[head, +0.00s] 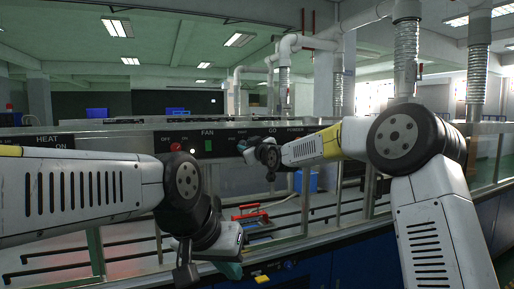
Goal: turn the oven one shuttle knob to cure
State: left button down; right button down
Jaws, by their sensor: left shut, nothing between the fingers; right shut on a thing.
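A dark control panel (222,140) runs along the front of the long bench unit, with labels that read HEAT, ON, OFF, FAN and POWDER. My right gripper (246,149) is at this panel, below its small lettering, and is shut on a small part there that looks like a knob. The gripper mostly hides that part, so its pointer and setting cannot be read. No label reading cure or shuttle is legible. My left gripper (231,269) is low in front of the blue lower front, shut and empty, apart from the panel.
A red-handled item (250,213) lies behind my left gripper.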

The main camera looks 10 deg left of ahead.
jog(key=m, duration=0.9)
jog(key=shift+f+t, duration=0.1)
jog(key=shift+t, duration=0.2)
dwell(0.4)
jog(key=c, duration=1.1)
grip_release()
jog(key=shift+s, duration=0.1)
jog(key=v, duration=0.7)
jog(key=shift+s+d, duration=0.15)
jog(key=shift+s, duration=0.15)
